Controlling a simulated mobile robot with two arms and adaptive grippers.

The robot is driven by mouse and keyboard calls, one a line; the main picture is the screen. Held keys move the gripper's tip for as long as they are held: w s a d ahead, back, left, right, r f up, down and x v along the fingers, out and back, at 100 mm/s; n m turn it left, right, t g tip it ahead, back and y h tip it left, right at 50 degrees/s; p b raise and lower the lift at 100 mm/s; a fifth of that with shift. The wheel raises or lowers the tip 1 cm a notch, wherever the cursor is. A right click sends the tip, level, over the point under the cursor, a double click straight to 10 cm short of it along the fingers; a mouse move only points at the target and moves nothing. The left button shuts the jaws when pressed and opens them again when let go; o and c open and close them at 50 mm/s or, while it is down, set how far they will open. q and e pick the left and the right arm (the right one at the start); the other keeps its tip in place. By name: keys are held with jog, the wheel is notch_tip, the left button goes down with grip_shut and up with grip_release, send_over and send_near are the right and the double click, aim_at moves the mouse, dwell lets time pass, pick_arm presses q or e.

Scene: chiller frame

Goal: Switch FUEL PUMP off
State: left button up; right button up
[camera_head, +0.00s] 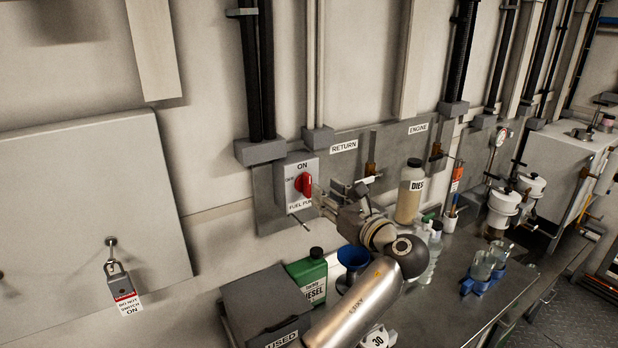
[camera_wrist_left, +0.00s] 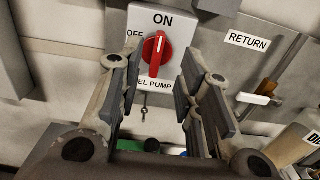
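The FUEL PUMP switch is a pale box (camera_head: 295,207) on the wall with a red rotary knob (camera_head: 303,184). In the left wrist view the knob (camera_wrist_left: 156,52) stands nearly upright, its white mark toward ON; OFF is on the left. My left gripper (camera_head: 318,206) is just in front of the box, at its lower right. In the left wrist view its fingers (camera_wrist_left: 161,66) are spread apart with nothing between them, and the knob shows beyond, in the gap. They appear apart from the knob. My right gripper is not in view.
A padlock (camera_head: 119,281) with a DO NOT SWITCH ON tag (camera_head: 129,305) hangs at the left. A RETURN valve handle (camera_wrist_left: 253,98) is right of the switch.

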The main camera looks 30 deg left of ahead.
aim_at(310, 182)
pick_arm(q)
jog(key=p+x, duration=0.1)
jog(key=x, duration=0.4)
jog(key=shift+a+r, duration=0.1)
jog(key=shift+a, duration=0.1)
jog(key=shift+p+x, duration=0.45)
jog(key=shift+x, duration=0.75)
jog(key=shift+c, duration=0.6)
grip_shut()
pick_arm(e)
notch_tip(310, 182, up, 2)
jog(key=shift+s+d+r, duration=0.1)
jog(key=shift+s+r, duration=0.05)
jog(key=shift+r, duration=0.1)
